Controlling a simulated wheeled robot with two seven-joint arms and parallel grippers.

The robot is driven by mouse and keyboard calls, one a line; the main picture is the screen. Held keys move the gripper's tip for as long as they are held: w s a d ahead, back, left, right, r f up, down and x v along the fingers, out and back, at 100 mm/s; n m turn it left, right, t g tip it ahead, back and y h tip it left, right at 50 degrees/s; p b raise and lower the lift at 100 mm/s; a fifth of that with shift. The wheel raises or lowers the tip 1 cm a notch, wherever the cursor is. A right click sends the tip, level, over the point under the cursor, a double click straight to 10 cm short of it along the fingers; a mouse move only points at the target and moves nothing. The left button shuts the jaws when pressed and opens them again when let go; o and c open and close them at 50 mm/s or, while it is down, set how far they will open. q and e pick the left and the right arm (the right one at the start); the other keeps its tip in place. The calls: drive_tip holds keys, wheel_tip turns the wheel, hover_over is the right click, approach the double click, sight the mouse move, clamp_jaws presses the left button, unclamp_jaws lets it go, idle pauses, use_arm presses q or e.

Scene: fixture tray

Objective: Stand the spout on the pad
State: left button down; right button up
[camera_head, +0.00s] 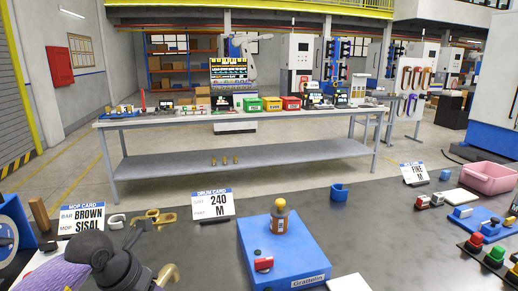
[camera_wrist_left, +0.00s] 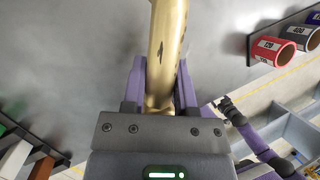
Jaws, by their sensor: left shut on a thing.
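A brass spout (camera_wrist_left: 166,50) is clamped between the two purple fingers of my left gripper (camera_wrist_left: 160,85) in the left wrist view and runs off the top edge. In the head view my left gripper (camera_head: 148,279) is at the bottom left, and a curved brass end of the spout (camera_head: 169,272) shows beside it. Flat white plates lie at the bottom centre (camera_head: 348,284) and at the right (camera_head: 460,196); I cannot tell which, if either, is the pad. A dark gripper on a purple arm, seemingly my right gripper (camera_wrist_left: 229,106), shows small in the left wrist view.
A blue box (camera_head: 290,250) with a brown bottle (camera_head: 279,216) on it stands mid-table. A pink bin (camera_head: 488,177) and coloured buttons (camera_head: 494,256) are at the right.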

use_arm(q)
drive_tip(key=shift+w+d+m, duration=0.25)
drive_tip(key=shift+d+m, duration=0.35)
drive_tip(key=shift+d, duration=0.05)
drive_tip(key=s+d+r+m+g+y, duration=0.2)
drive_tip(key=s+m+g, duration=0.2)
drive_tip(key=m, duration=1.2)
drive_tip(key=s+d+r+m+g+y, duration=0.2)
drive_tip(key=s+m, duration=0.4)
drive_tip(key=m, duration=1.1)
drive_tip(key=shift+s+d+r+g+y, duration=0.3)
drive_tip(key=shift+d+g+y, duration=0.5)
drive_tip(key=shift+g, duration=0.3)
drive_tip(key=shift+a, duration=0.1)
